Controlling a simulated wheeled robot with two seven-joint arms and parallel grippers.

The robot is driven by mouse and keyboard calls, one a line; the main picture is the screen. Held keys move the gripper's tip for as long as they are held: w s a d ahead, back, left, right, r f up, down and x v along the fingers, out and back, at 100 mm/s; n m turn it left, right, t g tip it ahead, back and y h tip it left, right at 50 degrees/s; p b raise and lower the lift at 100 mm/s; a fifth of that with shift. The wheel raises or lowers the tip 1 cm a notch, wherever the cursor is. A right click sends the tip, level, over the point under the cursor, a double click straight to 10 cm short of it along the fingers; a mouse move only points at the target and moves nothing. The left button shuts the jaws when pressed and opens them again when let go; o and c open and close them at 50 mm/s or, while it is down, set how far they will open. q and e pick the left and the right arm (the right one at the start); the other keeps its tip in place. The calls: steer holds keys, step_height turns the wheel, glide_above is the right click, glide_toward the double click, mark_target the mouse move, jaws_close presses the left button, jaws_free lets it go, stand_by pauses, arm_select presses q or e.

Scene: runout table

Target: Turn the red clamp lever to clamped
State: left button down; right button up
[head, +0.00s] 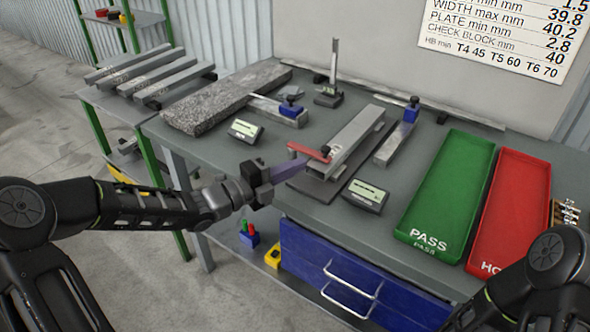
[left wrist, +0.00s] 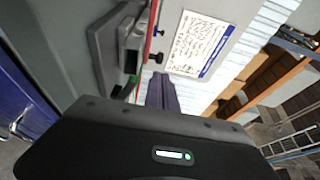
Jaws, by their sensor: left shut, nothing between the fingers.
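The red clamp lever (head: 307,151) lies across the near end of a grey bar fixture (head: 347,140) on the workbench, with a dark knob at its right end. It shows as a thin red strip in the left wrist view (left wrist: 149,32). My left gripper (head: 303,163) is shut and empty, its purplish-grey fingers pointing right, just below the lever's left end. Whether the fingertips touch the lever cannot be told. The fingers also show in the left wrist view (left wrist: 162,92). My right arm is at the lower right; its gripper is out of view.
A small display (head: 365,195) sits in front of the fixture and another (head: 245,131) to its left. A green PASS tray (head: 446,195) and a red tray (head: 508,210) lie to the right. A stone slab (head: 225,97) and a stand (head: 330,85) are behind.

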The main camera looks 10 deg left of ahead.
arm_select(q)
steer(key=b+v, duration=0.1)
steer(key=v, duration=0.7)
steer(key=shift+s+d, duration=0.25)
steer(key=shift+s, duration=0.2)
